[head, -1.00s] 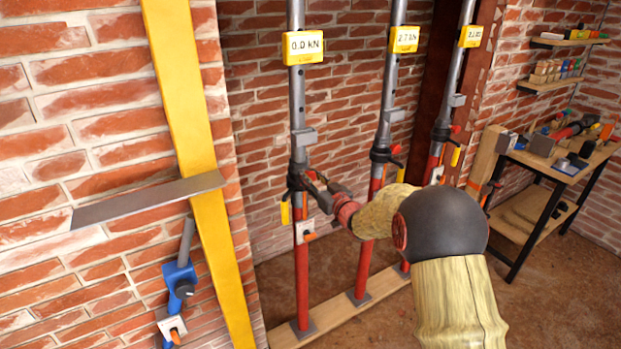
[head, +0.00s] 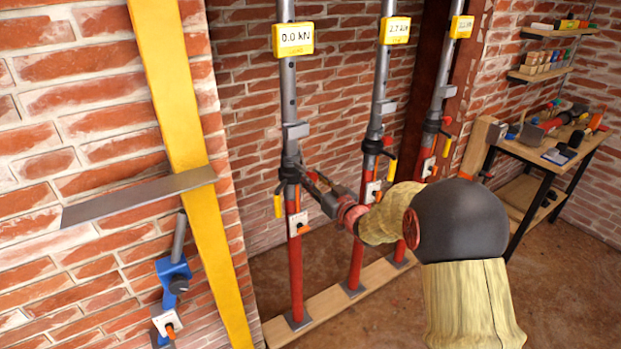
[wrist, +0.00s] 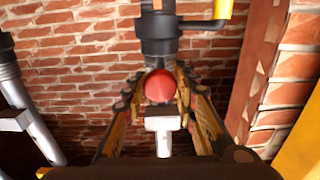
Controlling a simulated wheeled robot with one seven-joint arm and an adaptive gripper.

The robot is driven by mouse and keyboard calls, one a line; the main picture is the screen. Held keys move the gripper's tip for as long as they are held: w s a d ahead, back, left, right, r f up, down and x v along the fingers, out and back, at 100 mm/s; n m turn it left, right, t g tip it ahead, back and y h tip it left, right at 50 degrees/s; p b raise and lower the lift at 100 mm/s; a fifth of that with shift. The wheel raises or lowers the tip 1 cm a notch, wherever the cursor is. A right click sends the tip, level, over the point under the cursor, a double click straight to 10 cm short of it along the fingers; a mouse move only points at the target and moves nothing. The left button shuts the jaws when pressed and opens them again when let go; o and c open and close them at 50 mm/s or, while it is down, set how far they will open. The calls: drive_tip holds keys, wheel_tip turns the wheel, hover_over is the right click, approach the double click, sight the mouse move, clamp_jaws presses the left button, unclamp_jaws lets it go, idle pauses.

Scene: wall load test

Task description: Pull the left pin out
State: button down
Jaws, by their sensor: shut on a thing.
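The left prop (head: 295,270) is a grey tube over a red one, with a black collar (head: 289,172). Its display (head: 293,39) reads 0.0 kN. My gripper (head: 306,172) is at this prop, just above the collar. The wrist view looks upside down; there the fingers of my gripper (wrist: 160,92) are closed on the left pin's round red knob (wrist: 159,86), in front of the prop. The pin's shaft is hidden behind the knob, so I cannot tell how far it sits in the tube. A grey block (head: 297,131) is on the tube above.
The middle prop (head: 357,250), reading 2.7 kN, and the right prop (head: 438,98) stand close by on the right. A yellow post (head: 186,120) and a grey shelf plate (head: 110,203) are at the left. A workbench (head: 553,150) with tools stands at the right.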

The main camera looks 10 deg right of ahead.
drive_tip(key=c, duration=1.8)
unclamp_jaws()
drive_tip(key=shift+s+f, duration=0.15)
drive_tip(key=shift+o, duration=0.6)
drive_tip(key=shift+s+d, duration=0.1)
drive_tip(key=shift+o, duration=1.3)
drive_tip(key=v, duration=1.2)
